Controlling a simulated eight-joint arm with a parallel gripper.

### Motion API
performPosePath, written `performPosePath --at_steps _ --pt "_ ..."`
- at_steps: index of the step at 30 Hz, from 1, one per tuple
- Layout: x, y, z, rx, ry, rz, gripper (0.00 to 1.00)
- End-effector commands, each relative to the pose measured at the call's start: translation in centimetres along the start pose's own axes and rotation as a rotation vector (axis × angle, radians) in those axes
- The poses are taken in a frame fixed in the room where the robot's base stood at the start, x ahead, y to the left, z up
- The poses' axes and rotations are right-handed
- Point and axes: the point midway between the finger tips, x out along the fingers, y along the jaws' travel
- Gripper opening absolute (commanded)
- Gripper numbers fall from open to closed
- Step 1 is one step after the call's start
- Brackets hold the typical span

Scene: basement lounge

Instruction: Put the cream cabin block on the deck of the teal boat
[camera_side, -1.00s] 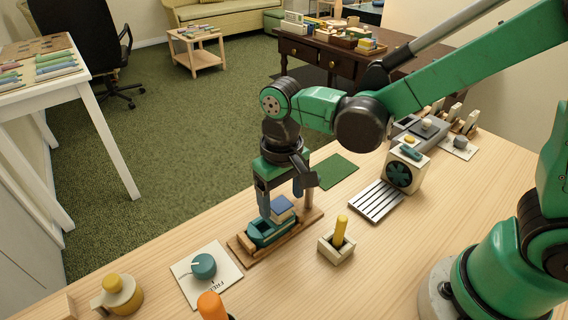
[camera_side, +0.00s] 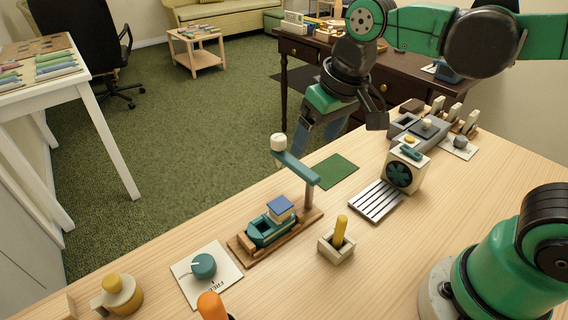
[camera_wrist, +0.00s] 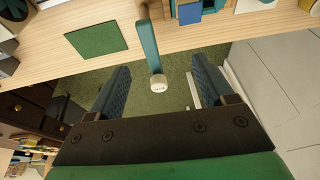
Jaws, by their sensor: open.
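The teal boat (camera_side: 262,233) sits on a wooden base on the near part of the table in the side view. The cream cabin block (camera_side: 284,214), with a blue top, stands on the boat's deck toward its right end. My gripper (camera_side: 306,140) is above and behind the boat, clear of the block. In the wrist view my gripper (camera_wrist: 158,85) shows two spread jaws with nothing held between them. A blue top and part of the boat show at the upper edge of the wrist view, cut off.
A post with a teal arm (camera_side: 296,168) and cream knob (camera_side: 278,142) rises from the base's right end, close to my gripper. A block holder with a yellow peg (camera_side: 341,232), a dial card (camera_side: 206,275) and a fan box (camera_side: 405,170) stand nearby.

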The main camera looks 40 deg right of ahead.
Motion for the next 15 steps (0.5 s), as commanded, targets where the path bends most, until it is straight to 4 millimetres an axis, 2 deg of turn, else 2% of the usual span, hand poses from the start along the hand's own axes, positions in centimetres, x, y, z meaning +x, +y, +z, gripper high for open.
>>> performPosePath --at_steps 1,6,10,15 --pt "0.1 1.3 0.7 0.006 0.065 0.003 0.75" --pt "0.7 4.1 2.0 -0.007 0.248 0.03 0.75" --pt "1.0 5.0 2.4 -0.014 0.316 0.048 0.75" --pt "1.1 5.1 2.4 -0.018 0.33 0.052 0.75"
